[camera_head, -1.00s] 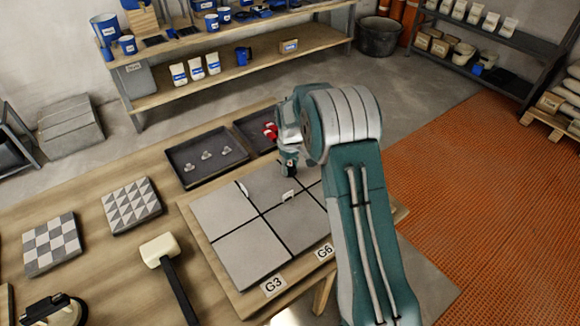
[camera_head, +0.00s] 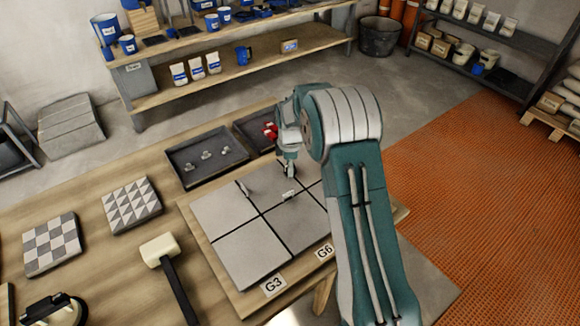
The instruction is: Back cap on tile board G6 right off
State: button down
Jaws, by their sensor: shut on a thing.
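The tile board (camera_head: 240,303) has grey tiles with dark joints and carries the labels G3 (camera_head: 274,286) and G6 (camera_head: 324,252). My gripper (camera_head: 290,174) points down over the back part of the board, on the G6 side. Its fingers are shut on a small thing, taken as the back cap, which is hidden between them. A small pale clip (camera_head: 289,194) stands on the joint just in front of the gripper. Another small clip (camera_head: 244,189) stands on the joint further left.
A dark tray (camera_head: 184,181) with several small metal pieces sits behind the board. Beside it, a second tray (camera_head: 243,136) holds red caps (camera_head: 271,131), partly behind my arm. A mallet (camera_head: 160,250) and two patterned tiles (camera_head: 131,204) lie to the left.

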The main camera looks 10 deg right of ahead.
jog(key=shift+w+r+n, duration=0.15)
jog(key=shift+w+n, duration=0.05)
jog(key=shift+n, duration=0.5)
jog(key=shift+c, duration=2.4)
grip_release()
jog(key=shift+o, duration=0.9)
jog(key=shift+a, duration=0.1)
jog(key=shift+s, duration=0.1)
